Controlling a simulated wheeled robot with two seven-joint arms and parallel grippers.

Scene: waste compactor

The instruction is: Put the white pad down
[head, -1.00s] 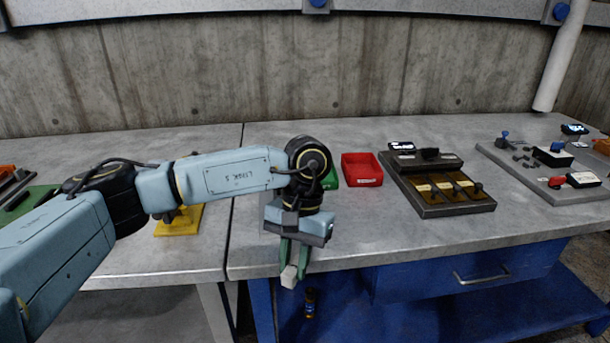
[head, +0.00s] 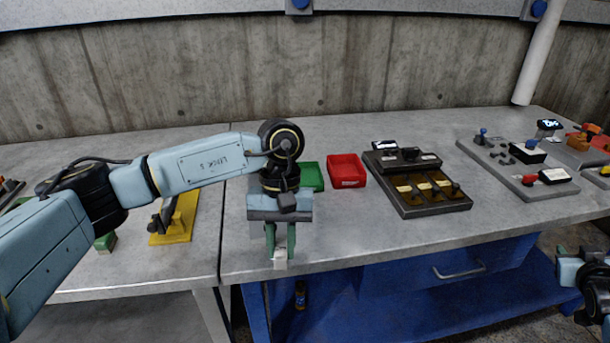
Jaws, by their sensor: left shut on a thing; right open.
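My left gripper (head: 279,246) points down near the front edge of the grey workbench (head: 330,227). It is shut on the white pad (head: 280,262), a small pale block showing below the green fingertips. The pad appears at the bench's front edge in the picture; I cannot tell whether it touches anything. My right gripper (head: 585,300) is partly in view at the lower right edge, open and away from the bench objects.
A green bin (head: 312,177) and a red bin (head: 347,171) stand behind my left gripper. A dark tray (head: 437,206) and a grey control board (head: 523,187) lie to the right. A yellow fixture (head: 178,218) is at left. Bench surface before the bins is clear.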

